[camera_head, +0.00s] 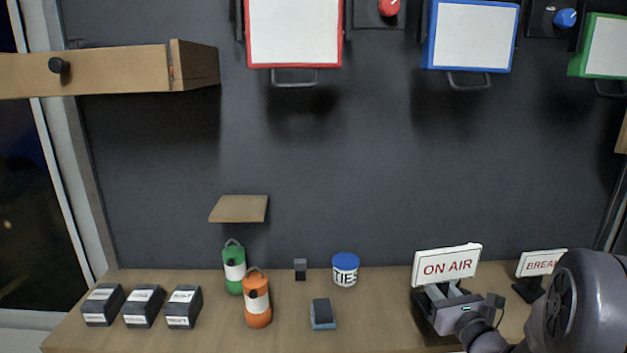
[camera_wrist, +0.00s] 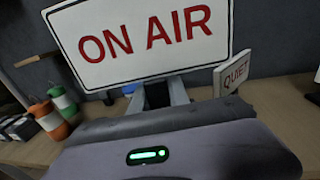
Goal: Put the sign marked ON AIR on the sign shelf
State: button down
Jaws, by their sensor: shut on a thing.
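The ON AIR sign (camera_head: 447,265) is a white board with red letters and a dark border. It also shows large in the wrist view (camera_wrist: 145,40). My gripper (camera_head: 445,290) is shut on the lower part of this sign, at the right of the counter; its fingers also show in the wrist view (camera_wrist: 158,94). The sign is upright, slightly tilted in the picture. Whether its base touches the counter is hidden by my gripper. A small wooden shelf (camera_head: 240,208) is on the dark wall, left of and higher than the sign.
A BREAK sign (camera_head: 541,263) stands right of my gripper. A QUIET sign (camera_wrist: 233,75) shows in the wrist view. Green (camera_head: 234,270) and orange (camera_head: 257,300) canisters stand below the shelf. A TIES tub (camera_head: 345,270) and blue-grey block (camera_head: 322,315) stand mid-counter. Black boxes (camera_head: 143,306) sit left.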

jog(key=s+a+f+n+g+y+b, duration=0.1)
jog(key=s+a+f+y, duration=0.4)
jog(key=s+a+f, duration=0.8)
notch_tip(320, 180, down, 2)
jog(key=s+n+g, duration=0.1)
jog(key=n, duration=0.1)
jog(key=shift+s+n, duration=0.15)
jog(key=shift+n, duration=0.15)
